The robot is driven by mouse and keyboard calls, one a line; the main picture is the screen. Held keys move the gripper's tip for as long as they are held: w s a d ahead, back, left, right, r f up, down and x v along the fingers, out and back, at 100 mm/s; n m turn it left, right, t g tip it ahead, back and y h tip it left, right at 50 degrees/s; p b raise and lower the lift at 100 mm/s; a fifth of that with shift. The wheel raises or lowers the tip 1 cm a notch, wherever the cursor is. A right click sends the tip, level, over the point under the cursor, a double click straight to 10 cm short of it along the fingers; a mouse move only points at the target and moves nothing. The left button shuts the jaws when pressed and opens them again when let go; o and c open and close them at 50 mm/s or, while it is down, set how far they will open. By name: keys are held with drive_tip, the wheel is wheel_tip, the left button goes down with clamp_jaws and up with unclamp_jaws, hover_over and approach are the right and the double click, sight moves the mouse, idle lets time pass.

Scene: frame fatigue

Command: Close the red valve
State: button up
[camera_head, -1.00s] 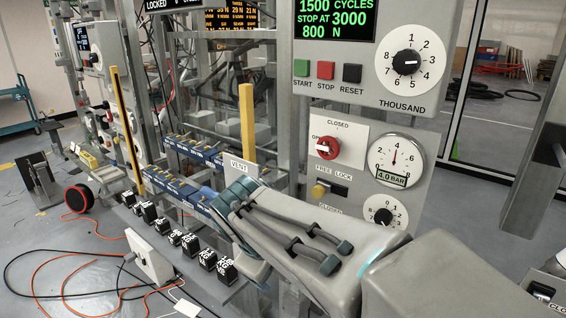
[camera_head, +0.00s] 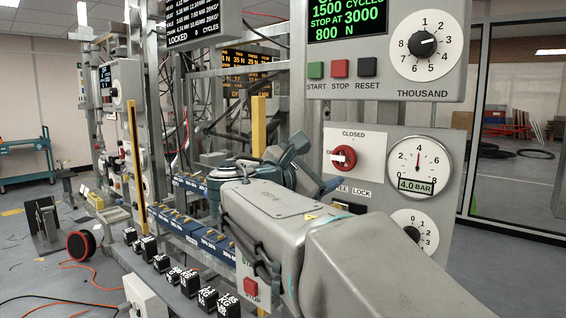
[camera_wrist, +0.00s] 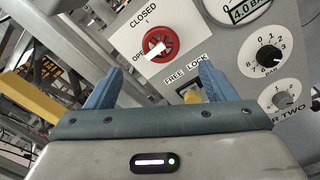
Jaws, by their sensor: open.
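The red valve (camera_head: 343,157) is a round red knob with a white bar, on a white plate marked CLOSED above and OPEN at the left. In the head view its bar points left, towards OPEN. In the wrist view the valve (camera_wrist: 160,44) appears beyond and between my fingertips. My gripper (camera_wrist: 160,73) is open, with its two blue fingers apart and nothing between them. In the head view my gripper (camera_head: 316,164) is just left of the valve plate, partly hidden by my own wrist. I see no contact with the valve.
A pressure gauge (camera_head: 418,166) reading 4.0 BAR sits right of the valve. A numbered dial (camera_wrist: 267,55) is farther right. A yellow post (camera_head: 258,125) and metal frame stand left.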

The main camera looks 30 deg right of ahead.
sight(343, 159)
drive_tip(key=x, duration=1.2)
drive_tip(key=shift+b, duration=0.3)
drive_tip(key=c, duration=1)
